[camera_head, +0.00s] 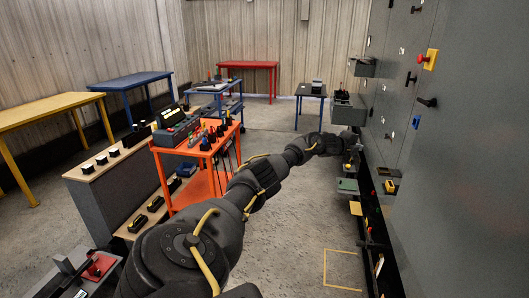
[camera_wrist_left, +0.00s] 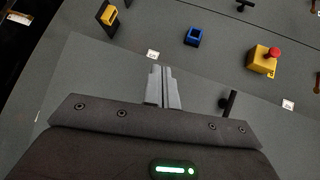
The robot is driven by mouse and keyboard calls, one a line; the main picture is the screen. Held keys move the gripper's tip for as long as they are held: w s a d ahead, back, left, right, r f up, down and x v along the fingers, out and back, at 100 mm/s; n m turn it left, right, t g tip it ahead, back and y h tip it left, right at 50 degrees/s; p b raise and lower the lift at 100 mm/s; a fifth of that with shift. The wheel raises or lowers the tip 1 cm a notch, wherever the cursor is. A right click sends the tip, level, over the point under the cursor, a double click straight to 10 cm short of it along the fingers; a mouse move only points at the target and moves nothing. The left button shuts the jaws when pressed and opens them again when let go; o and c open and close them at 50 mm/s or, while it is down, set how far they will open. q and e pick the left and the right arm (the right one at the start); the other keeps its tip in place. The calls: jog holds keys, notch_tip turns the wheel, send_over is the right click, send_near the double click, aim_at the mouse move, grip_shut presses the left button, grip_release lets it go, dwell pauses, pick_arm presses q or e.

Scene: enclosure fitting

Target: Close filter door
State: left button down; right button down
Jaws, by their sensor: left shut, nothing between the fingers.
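The grey enclosure (camera_head: 455,150) fills the right side of the head view. Grey box-like parts stick out from its face, an upper one (camera_head: 364,67) and a lower one (camera_head: 348,110); I cannot tell which part is the filter door. My left gripper (camera_head: 352,146) is at the enclosure, just below the lower box, small and dark there. In the left wrist view its shut, empty fingers (camera_wrist_left: 163,86) point at the grey panel face (camera_wrist_left: 120,65). A black handle (camera_wrist_left: 229,103) is right of the fingers. Contact cannot be told. My right gripper is not in view.
A red button on a yellow base (camera_head: 428,59), a black handle (camera_head: 427,101) and a blue part (camera_head: 416,122) stick out from the enclosure. An orange cart (camera_head: 216,188) with tools stands left of my arm. Floor between cart and enclosure is mostly open.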

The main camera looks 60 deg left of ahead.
pick_arm(q)
jog(key=s+a+r+b, duration=0.3)
jog(key=s+a, duration=0.4)
jog(key=s, duration=0.4)
jog(key=shift+s, duration=0.25)
jog(key=shift+w, duration=0.1)
